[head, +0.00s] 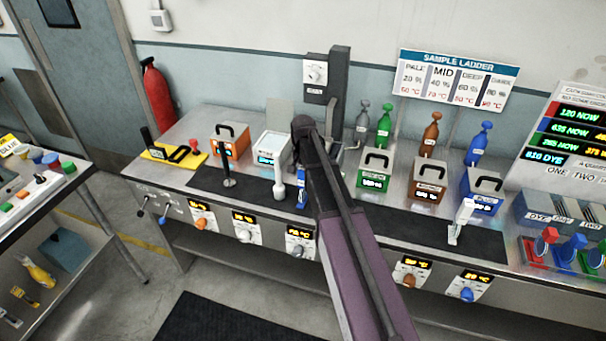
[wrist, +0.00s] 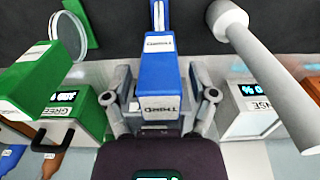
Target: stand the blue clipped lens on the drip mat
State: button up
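The blue clipped lens (wrist: 157,70) has a blue block-like body with white labels. In the wrist view it is between the two fingers of my gripper (wrist: 160,98), which appear closed on its sides. Its lens is seen nearly edge-on or hidden. In the head view a bit of blue (head: 302,196) shows just left of my arm, over the dark mat (head: 245,187). I cannot tell if its foot touches the mat. In the head view my gripper's fingers are hidden behind my arm.
A white-handled tool (head: 279,180) stands close on the left, also large in the wrist view (wrist: 262,65). A green clipped lens (wrist: 35,80) stands on the other side. Orange (head: 231,140), green (head: 374,168), brown (head: 429,178) and blue (head: 483,190) units line the back. The right mat stretch (head: 410,228) is mostly clear.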

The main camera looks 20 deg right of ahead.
jog(key=shift+r, duration=0.15)
notch_tip(320, 180, up, 12)
jog(key=p, duration=1.2)
dwell(0.4)
dwell(0.6)
jog(key=s+a+n, duration=0.3)
jog(key=s, duration=0.8)
jog(key=s+a+n, duration=0.3)
jog(key=s, duration=0.8)
jog(key=shift+s+n, duration=0.2)
jog(key=shift+n, duration=0.2)
notch_tip(320, 180, down, 9)
jog(key=b, duration=0.8)
jog(key=shift+r, duration=0.15)
